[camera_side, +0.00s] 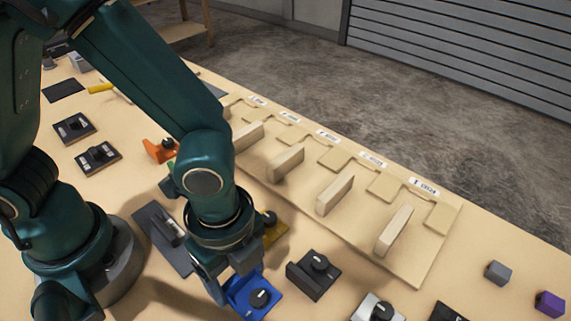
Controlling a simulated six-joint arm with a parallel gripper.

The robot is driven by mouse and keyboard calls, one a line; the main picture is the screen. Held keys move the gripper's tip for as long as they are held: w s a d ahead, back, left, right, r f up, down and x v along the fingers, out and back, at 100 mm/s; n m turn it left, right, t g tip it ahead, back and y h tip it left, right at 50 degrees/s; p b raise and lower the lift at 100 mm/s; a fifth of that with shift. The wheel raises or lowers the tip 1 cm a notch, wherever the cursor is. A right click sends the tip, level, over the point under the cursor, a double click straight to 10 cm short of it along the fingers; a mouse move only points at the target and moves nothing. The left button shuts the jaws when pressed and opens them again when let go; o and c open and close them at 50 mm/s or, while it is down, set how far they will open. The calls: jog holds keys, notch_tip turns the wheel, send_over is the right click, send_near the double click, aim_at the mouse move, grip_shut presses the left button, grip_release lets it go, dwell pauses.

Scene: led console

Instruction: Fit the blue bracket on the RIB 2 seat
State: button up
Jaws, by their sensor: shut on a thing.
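The blue bracket (262,301) is low in the middle of the side view, with a dark round knob on its plate. My gripper (234,288) points down at its left part and is shut on it. The fingers are partly hidden, and I cannot tell whether the bracket touches the table. The long tan board (415,262) lies up and to the right of the gripper. It bears upright ribs, such as one in the middle (335,195), and small labels (373,159) along its far edge. The labels are too small to read surely, so I cannot tell which seat is RIB 2.
A black bracket (314,275) stands close right of the blue one, and a white one (377,309) beyond it. A yellow part (274,232) and an orange part (159,150) are near my arm. Grey (498,272) and purple (549,304) blocks lie at right.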

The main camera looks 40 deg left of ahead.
jog(key=o, duration=1.4)
jog(key=shift+f, duration=0.1)
notch_tip(320, 180, up, 12)
jog(key=f, duration=0.1)
jog(key=w+a+r+n+t, duration=0.1)
jog(key=a+r+n+t, duration=0.1)
jog(key=a+n, duration=0.5)
jog(key=a+r+n+t, duration=0.2)
jog(key=a+n, duration=0.5)
jog(key=n, duration=0.4)
jog(key=shift+w+a+t, duration=0.35)
jog(key=shift+w+t, duration=0.05)
jog(key=shift+t, duration=0.4)
